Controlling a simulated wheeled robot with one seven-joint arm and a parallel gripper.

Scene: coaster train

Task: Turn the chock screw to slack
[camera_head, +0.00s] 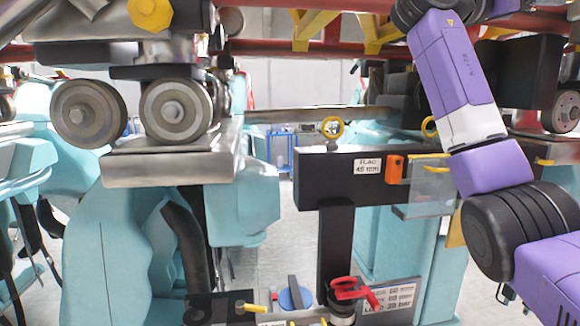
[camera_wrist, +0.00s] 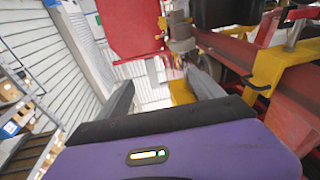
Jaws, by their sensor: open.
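I cannot tell for sure which part is the chock screw. A red handle (camera_head: 355,290) sits on a dark round base at the bottom of the head view, beside a small printed plate (camera_head: 392,297) whose text is too small to read surely. A yellow ring (camera_head: 332,127) stands on top of a dark block with a white label ending in "45 mm" (camera_head: 367,166). My gripper (camera_wrist: 158,78) shows in the wrist view with two grey fingers spread apart and nothing between them. It is out of the head view, where only my purple arm shows at right.
Metal wheels (camera_head: 175,111) of the train hang at upper left. Teal seats (camera_head: 120,250) fill the lower left. An orange block (camera_head: 394,169) and a clear plate (camera_head: 428,186) sit near my arm. The wrist view shows red and yellow framework (camera_wrist: 265,70) at right and shelving (camera_wrist: 30,115) at left.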

